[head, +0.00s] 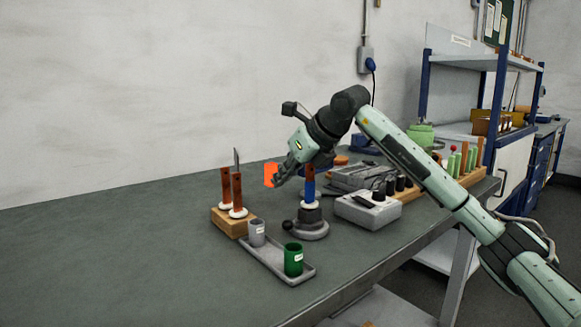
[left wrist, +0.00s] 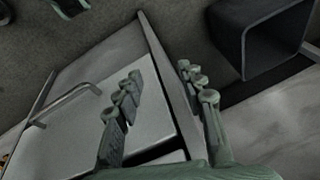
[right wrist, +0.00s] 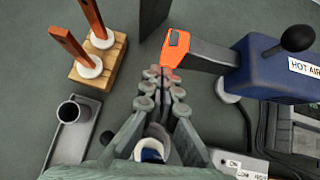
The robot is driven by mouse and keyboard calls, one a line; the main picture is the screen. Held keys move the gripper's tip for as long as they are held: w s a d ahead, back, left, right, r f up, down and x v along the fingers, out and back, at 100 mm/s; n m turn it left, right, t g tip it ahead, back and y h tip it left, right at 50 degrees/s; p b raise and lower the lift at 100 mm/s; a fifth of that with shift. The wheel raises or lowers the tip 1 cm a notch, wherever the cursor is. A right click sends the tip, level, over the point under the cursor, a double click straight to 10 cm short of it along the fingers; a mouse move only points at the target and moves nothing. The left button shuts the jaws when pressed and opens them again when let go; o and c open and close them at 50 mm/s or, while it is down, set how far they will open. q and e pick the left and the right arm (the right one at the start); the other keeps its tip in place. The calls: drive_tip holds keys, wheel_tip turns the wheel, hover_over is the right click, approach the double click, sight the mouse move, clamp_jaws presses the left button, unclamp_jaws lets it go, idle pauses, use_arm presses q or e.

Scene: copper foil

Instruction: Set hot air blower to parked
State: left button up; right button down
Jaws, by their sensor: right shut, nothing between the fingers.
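The hot air blower shows in the right wrist view as a blue box labelled HOT AIR (right wrist: 262,78), with a black knob (right wrist: 298,38) on a lever. A dark grey bar leads left from it to an orange end piece (right wrist: 176,50) with a dark top patch. In the head view the orange piece (head: 270,174) shows beside my right gripper (head: 281,178), which hides most of the blower. My right gripper (right wrist: 161,74) is shut and empty, its tips close to the orange piece; contact cannot be told. My left gripper (left wrist: 160,100) is open and empty, away from the bench.
A wooden block (head: 229,222) with orange-handled tools stands left. A grey tray (head: 272,262) holds a grey cup (head: 257,233) and a green cup (head: 293,259). A round grey stand (head: 306,229) and a grey control box (head: 368,210) stand right. The bench's left part is clear.

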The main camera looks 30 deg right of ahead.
drive_tip(key=shift+w+a+f, duration=0.1)
drive_tip(key=shift+w+f, duration=0.15)
use_arm(q)
drive_tip(key=shift+f, duration=0.3)
drive_tip(key=shift+d+r, duration=0.1)
drive_tip(key=shift+r, duration=0.05)
